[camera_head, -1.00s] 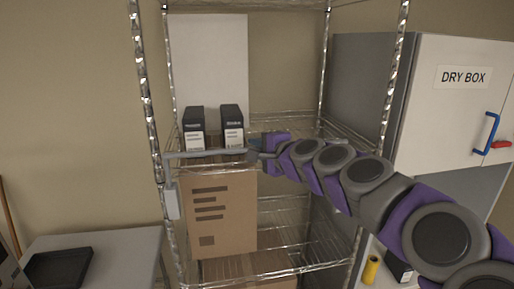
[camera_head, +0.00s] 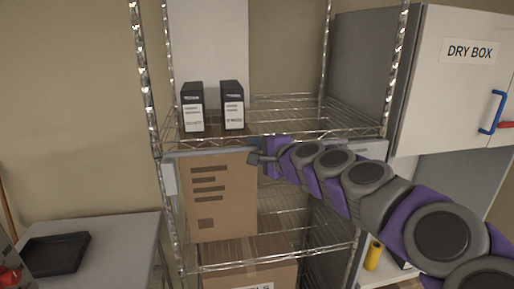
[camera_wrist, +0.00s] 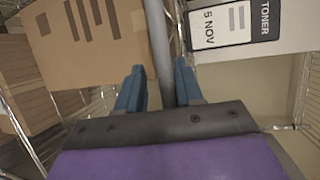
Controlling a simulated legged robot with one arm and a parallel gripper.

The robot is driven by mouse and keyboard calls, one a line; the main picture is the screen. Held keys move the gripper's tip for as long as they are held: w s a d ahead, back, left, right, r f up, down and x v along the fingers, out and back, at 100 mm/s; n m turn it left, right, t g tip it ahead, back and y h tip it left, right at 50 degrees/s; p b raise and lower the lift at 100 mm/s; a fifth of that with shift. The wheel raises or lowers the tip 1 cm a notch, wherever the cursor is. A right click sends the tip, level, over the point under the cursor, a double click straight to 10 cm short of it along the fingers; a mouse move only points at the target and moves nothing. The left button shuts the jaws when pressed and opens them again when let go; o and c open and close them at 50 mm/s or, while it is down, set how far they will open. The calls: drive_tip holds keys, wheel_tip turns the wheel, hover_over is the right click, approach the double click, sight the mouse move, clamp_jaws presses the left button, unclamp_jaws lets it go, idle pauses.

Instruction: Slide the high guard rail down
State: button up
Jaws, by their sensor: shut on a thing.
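The guard rail (camera_head: 210,152) is a thin grey bar across the front of the wire rack, just below the front edge of the shelf with the toner boxes. A light grey plate (camera_head: 169,179) is on the left post, near the rail's left end. My gripper (camera_head: 258,157) is shut on the rail near its middle. In the wrist view the rail (camera_wrist: 157,40) runs between the blue fingers (camera_wrist: 158,82). The fingers hide part of the rail, and my arm covers some of the rack to the right.
Two black-and-white toner boxes (camera_head: 193,107) (camera_head: 232,104) stand on the upper shelf (camera_head: 285,115). A cardboard box (camera_head: 222,205) stands behind and below the rail. The dry box cabinet (camera_head: 440,85) is close on the right. A table with a black tray (camera_head: 55,253) is at left.

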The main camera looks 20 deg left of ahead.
drive_tip(key=shift+o, duration=0.9)
drive_tip(key=shift+w, duration=0.1)
drive_tip(key=b+v, duration=0.1)
drive_tip(key=v, duration=1.6)
drive_tip(key=shift+d+f, duration=0.1)
drive_tip(key=s+d+f+n+g+h+b, duration=0.35)
drive_tip(key=s+f, duration=0.45)
drive_tip(key=f, duration=0.4)
drive_tip(key=s+d+f+n+g+h+b, duration=0.25)
drive_tip(key=s+f+n+b, duration=0.35)
drive_tip(key=f, duration=0.6)
drive_tip(key=s+d+f+m+g+h+b, duration=0.1)
drive_tip(key=s+d+f+g+h+b, duration=0.3)
drive_tip(key=s+d+f, duration=1.3)
drive_tip(key=s+f+h, duration=0.1)
drive_tip(key=s+h, duration=0.1)
drive_tip(key=h, duration=0.1)
drive_tip(key=shift+d+f+g+b, duration=0.25)
drive_tip(key=shift+f+g+b, duration=0.15)
